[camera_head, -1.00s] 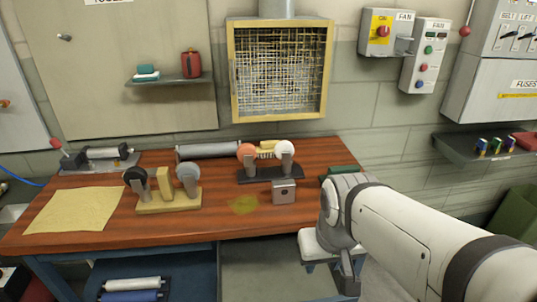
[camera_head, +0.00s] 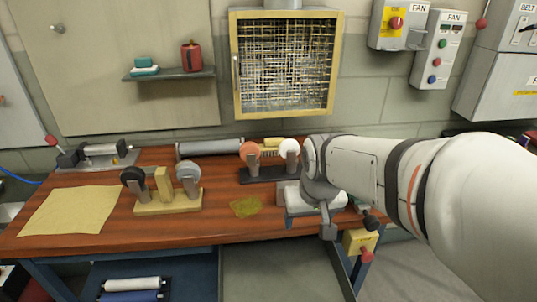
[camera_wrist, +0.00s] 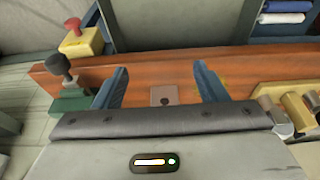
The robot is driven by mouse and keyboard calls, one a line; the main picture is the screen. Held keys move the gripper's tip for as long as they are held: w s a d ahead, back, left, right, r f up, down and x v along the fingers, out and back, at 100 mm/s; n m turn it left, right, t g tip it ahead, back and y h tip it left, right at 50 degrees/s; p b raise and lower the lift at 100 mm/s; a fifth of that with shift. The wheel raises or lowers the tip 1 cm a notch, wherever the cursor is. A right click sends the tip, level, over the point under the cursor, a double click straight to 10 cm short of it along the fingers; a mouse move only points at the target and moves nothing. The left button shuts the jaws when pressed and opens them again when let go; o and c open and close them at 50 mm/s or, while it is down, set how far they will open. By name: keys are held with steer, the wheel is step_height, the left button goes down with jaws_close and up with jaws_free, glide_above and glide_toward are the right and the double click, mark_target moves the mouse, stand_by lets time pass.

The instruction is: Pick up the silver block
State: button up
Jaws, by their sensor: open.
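The silver block (camera_wrist: 164,95) is a small grey cube with a dark round hole. It stands on the wooden bench (camera_wrist: 225,60), and in the wrist view it shows between my two blue fingers, nearer the palm edge than the tips. My gripper (camera_wrist: 161,67) is open and empty. In the head view my gripper (camera_head: 308,226) is over the front right part of the bench and hides most or all of the block. I cannot tell how high the fingers are above it.
A yellow stand with discs (camera_head: 168,206) is left of the block, and a dark stand with orange and white discs (camera_head: 268,174) is behind it. A black-knobbed green base (camera_wrist: 70,103) and a red-knobbed yellow box (camera_wrist: 80,42) are close by. A yellow stain (camera_head: 244,207) marks clear bench.

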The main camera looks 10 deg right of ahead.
steer(key=o, duration=0.5)
steer(key=shift+t, duration=0.6)
steer(key=w+f, duration=0.1)
steer(key=w, duration=0.5)
steer(key=w+f, duration=0.1)
steer(key=w, duration=0.4)
steer(key=w+f, duration=0.2)
steer(key=w, duration=0.4)
steer(key=shift+w+a, duration=0.3)
steer(key=shift+w+d+x, duration=0.1)
steer(key=shift+d+x, duration=0.1)
steer(key=shift+x, duration=1.8)
steer(key=shift+w+d+x, duration=0.1)
steer(key=shift+d+x, duration=0.05)
steer(key=shift+x, duration=1.8)
